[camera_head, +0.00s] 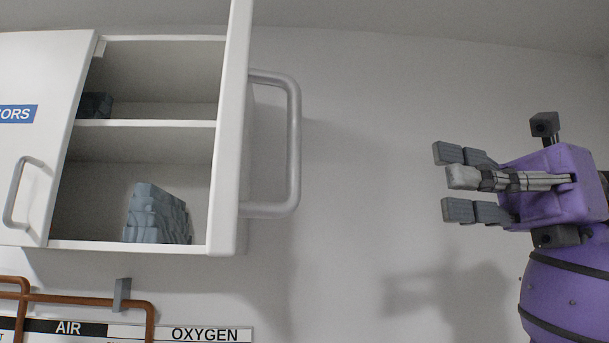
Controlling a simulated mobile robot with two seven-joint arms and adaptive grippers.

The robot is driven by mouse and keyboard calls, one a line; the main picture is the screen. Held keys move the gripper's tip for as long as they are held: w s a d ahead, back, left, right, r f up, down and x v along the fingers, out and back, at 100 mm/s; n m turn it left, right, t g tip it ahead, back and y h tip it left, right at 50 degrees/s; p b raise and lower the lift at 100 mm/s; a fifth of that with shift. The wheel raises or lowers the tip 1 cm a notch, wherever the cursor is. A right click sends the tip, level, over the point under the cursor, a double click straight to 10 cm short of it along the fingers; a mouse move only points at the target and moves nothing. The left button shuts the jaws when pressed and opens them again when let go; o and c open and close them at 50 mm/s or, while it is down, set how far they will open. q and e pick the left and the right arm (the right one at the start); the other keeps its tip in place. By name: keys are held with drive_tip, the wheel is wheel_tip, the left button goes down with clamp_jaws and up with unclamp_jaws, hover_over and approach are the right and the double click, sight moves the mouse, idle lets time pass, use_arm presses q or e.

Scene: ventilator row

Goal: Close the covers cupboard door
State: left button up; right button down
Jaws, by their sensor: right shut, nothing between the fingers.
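The covers cupboard (141,121) hangs on the wall at the upper left, with its inside in plain sight. Its door (235,140) stands open, swung out on the right side and seen nearly edge-on. The door's long grey bar handle (294,150) sticks out to the right. My right gripper (452,180), purple with grey fingers, is to the right of the handle, well apart from it in the picture. It is shut and empty, its fingers pointing left. My left gripper is out of view.
Folded grey-blue covers (156,215) lie on the cupboard floor, and a dark item (96,105) sits on the shelf. A closed door (40,130) with a grey handle is at the left. Copper pipes (80,299) run below. Bare wall lies between handle and gripper.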

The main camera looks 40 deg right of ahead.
drive_tip(key=s, duration=0.1)
drive_tip(key=p, duration=0.3)
approach(301, 162)
drive_tip(key=shift+t, duration=0.4)
drive_tip(key=x, duration=0.5)
drive_tip(key=shift+w+a+r, duration=0.1)
drive_tip(key=shift+a, duration=0.3)
drive_tip(key=shift+w+a, duration=0.2)
drive_tip(key=shift+a, duration=0.2)
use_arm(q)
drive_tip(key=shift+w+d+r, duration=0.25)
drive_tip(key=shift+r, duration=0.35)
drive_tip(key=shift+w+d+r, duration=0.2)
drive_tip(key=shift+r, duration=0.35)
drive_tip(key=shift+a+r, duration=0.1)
